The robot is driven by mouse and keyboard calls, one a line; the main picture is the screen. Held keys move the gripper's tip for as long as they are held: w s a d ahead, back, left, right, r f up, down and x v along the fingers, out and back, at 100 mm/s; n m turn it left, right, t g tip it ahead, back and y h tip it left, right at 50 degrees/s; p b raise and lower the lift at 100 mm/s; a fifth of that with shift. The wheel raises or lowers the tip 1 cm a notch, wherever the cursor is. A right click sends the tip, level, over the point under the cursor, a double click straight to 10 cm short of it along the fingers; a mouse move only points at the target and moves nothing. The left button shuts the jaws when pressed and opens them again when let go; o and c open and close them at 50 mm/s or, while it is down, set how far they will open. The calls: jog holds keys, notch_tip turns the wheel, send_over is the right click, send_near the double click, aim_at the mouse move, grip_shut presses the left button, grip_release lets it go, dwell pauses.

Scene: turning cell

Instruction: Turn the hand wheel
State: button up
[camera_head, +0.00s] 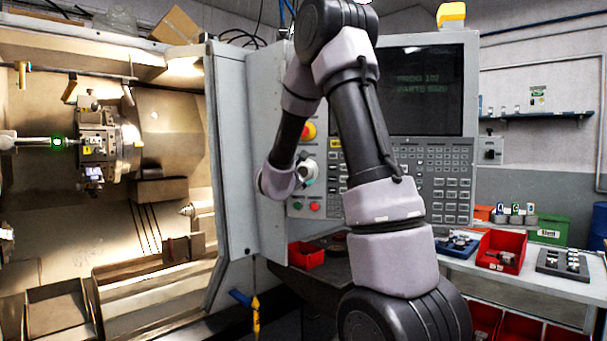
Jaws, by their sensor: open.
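The hand wheel (314,173) is a small pale grey round dial on the control panel, below the red-on-yellow stop button and above the red and green buttons. My arm rises in front of the panel, bends at the top and comes down to its wrist on the left. My gripper (303,169) is at the end of this wrist, right at the wheel. It is open and shows only as a small part. The wrist hides some of it and of the wheel's left side. I cannot tell whether the fingers touch the wheel.
The control panel (455,180) has a dark screen and several keys. The lathe chamber (150,240) is open at left beside a grey door edge (232,150). A bench (530,281) with a red bin (501,250) and a small-parts tray (562,264) stands at right.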

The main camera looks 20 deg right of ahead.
jog(key=shift+x, duration=1.4)
jog(key=c, duration=1.1)
jog(key=shift+m, duration=0.3)
